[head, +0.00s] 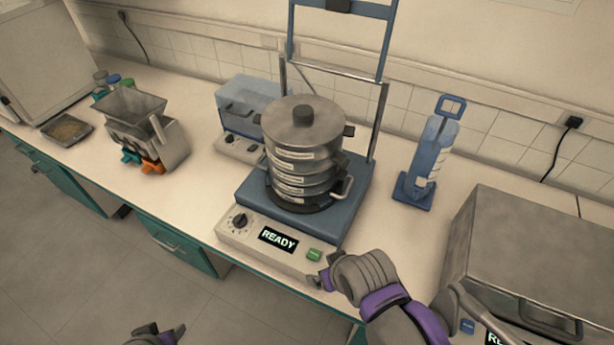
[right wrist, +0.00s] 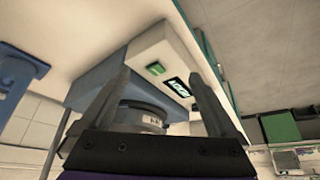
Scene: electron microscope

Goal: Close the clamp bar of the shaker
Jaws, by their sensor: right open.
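The shaker has a pale front panel (head: 256,240) with a dial, a READY display and a green button, and a blue platform (head: 347,205). A stack of round metal sieves (head: 303,150) with a lid stands on it. The clamp bar (head: 387,40) is a blue frame raised upright behind and above the stack, on two rods. My right gripper (head: 322,278) is open and empty at the shaker's front right corner. In the right wrist view, the shaker (right wrist: 140,55) shows between and beyond its fingers (right wrist: 157,82). My left gripper (head: 153,333) is at the bottom edge, away from the shaker, mostly cut off.
A blue dispenser-like stand (head: 432,155) is right of the shaker. A large grey box (head: 535,240) fills the bench's right side. A clear-topped device (head: 245,105) stands behind left, and a hopper device (head: 145,125) farther left. Bench between hopper and shaker is mostly clear.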

